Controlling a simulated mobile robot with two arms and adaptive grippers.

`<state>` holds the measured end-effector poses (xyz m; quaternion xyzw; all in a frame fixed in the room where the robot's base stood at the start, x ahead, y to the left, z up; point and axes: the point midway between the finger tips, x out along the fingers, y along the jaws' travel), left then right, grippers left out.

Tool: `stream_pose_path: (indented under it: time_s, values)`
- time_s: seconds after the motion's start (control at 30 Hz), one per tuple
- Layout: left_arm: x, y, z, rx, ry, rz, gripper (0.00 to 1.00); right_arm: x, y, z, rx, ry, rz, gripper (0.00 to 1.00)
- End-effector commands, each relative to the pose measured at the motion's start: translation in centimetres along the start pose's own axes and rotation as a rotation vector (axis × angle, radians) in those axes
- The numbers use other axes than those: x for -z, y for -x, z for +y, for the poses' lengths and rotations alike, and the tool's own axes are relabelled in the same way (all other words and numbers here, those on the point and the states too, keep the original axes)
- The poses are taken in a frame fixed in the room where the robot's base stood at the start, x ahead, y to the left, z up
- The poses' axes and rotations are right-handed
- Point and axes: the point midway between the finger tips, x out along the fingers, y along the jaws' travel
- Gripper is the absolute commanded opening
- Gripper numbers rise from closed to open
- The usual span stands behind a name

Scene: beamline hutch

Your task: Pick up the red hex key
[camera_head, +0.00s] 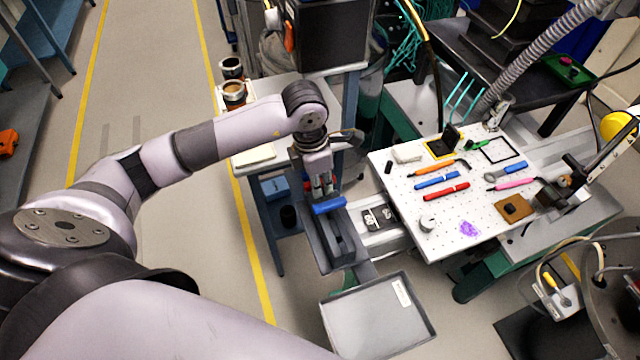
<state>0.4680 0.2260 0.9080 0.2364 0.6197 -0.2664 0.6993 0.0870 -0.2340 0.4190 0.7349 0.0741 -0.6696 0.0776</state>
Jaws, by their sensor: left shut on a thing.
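The red hex key (446,191) lies on the white perforated plate (458,245) on the bench at the right, below a blue-handled tool (437,180) and an orange-handled one (438,168). My left gripper (325,193) is well to the left of the plate, over a dark grey narrow surface. It points down and is shut on a blue bar-shaped object (330,206). It is apart from the red hex key. My right gripper is not in view.
A pink-handled tool (515,184), a brown square block (514,209) and a small white round part (427,222) are also on the plate. A grey tray (375,318) stands in front. A ribbed hose (540,50) arches above the bench's back right.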

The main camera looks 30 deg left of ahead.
Motion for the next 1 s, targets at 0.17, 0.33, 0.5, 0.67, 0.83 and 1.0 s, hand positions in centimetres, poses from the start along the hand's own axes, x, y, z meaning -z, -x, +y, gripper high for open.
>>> stream_pose_path:
  time_s: [0.17, 0.33, 0.5, 0.67, 0.83, 1.0]
  values:
    - [0.0, 0.0, 0.0, 0.000, 0.000, 0.000, 0.00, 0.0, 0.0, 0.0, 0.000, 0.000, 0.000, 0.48]
    - [0.0, 0.0, 0.0, 0.000, 0.000, 0.000, 0.00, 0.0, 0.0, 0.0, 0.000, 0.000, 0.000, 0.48]
    - [0.0, 0.0, 0.0, 0.000, 0.000, 0.000, 0.00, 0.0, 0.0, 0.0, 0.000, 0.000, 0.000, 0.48]
    - [-0.1, 0.6, 0.1, -0.001, 0.001, -0.001, 0.00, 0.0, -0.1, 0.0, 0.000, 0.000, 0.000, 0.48]
    - [-0.4, 2.5, 0.1, -0.003, -0.002, -0.004, 0.00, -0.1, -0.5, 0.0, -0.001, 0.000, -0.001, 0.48]
    - [-0.8, 5.8, 0.1, -0.005, -0.002, -0.007, 0.00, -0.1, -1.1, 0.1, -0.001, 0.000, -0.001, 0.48]
